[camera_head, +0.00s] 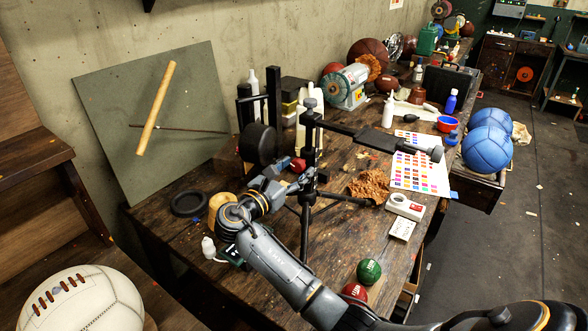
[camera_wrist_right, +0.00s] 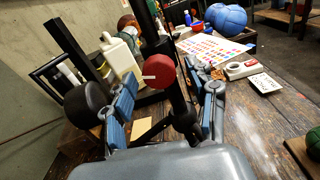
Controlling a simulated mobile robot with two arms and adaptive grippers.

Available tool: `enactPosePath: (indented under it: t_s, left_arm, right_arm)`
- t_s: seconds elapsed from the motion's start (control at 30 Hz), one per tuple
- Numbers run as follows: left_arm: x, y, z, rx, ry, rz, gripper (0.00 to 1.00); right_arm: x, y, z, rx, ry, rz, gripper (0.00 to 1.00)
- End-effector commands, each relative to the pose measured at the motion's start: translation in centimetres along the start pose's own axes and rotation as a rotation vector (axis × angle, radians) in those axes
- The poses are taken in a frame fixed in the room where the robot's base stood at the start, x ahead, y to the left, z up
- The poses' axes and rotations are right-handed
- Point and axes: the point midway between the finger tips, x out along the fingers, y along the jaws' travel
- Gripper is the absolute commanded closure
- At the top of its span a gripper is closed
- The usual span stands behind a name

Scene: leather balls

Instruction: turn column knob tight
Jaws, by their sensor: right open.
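A black column stand (camera_head: 311,140) rises from spread legs on the workbench, with a horizontal arm reaching right. A red round knob (camera_head: 298,165) with a small pale pin sits at the column. In the right wrist view the red knob (camera_wrist_right: 161,72) shows large beside the dark column (camera_wrist_right: 178,95). My right gripper (camera_head: 290,182) is at the column near the knob. In the wrist view its blue-padded fingers (camera_wrist_right: 166,98) are spread apart, with the knob and column showing between and beyond them. No contact with the knob is clear. My left gripper is not in view.
A black roller (camera_head: 258,144) and white bottles stand behind the column. A brown shavings pile (camera_head: 369,186), a colour chart (camera_head: 420,165) and a white box (camera_head: 405,206) lie to the right. Green (camera_head: 369,271) and red (camera_head: 354,292) balls sit near the front edge.

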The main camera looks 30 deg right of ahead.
Motion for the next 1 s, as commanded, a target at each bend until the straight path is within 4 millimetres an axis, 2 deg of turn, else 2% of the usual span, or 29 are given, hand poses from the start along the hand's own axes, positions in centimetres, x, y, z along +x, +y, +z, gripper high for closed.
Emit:
enactPosePath:
  t_s: [0.1, 0.13, 0.3, 0.4, 0.73, 1.0]
  left_arm:
    - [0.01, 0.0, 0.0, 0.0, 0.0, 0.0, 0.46]
    - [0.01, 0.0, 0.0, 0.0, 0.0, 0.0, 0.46]
    - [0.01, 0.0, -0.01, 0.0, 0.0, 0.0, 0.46]
    - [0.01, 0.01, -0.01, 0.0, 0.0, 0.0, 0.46]
    - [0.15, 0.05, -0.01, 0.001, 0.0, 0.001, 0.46]
    - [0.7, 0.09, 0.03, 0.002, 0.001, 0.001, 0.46]
  right_arm:
    - [0.0, 0.0, -0.01, 0.0, 0.0, 0.0, 0.43]
    - [0.0, 0.0, -0.01, 0.0, 0.0, 0.0, 0.47]
    - [-0.02, 0.0, -0.01, -0.001, 0.0, 0.0, 0.81]
    - [-0.03, 0.0, -0.02, -0.001, 0.0, 0.0, 0.97]
    - [-0.04, 0.02, -0.07, 0.042, 0.0, 0.0, 0.97]
    - [-0.07, 0.1, -0.18, 0.209, 0.001, 0.0, 0.98]
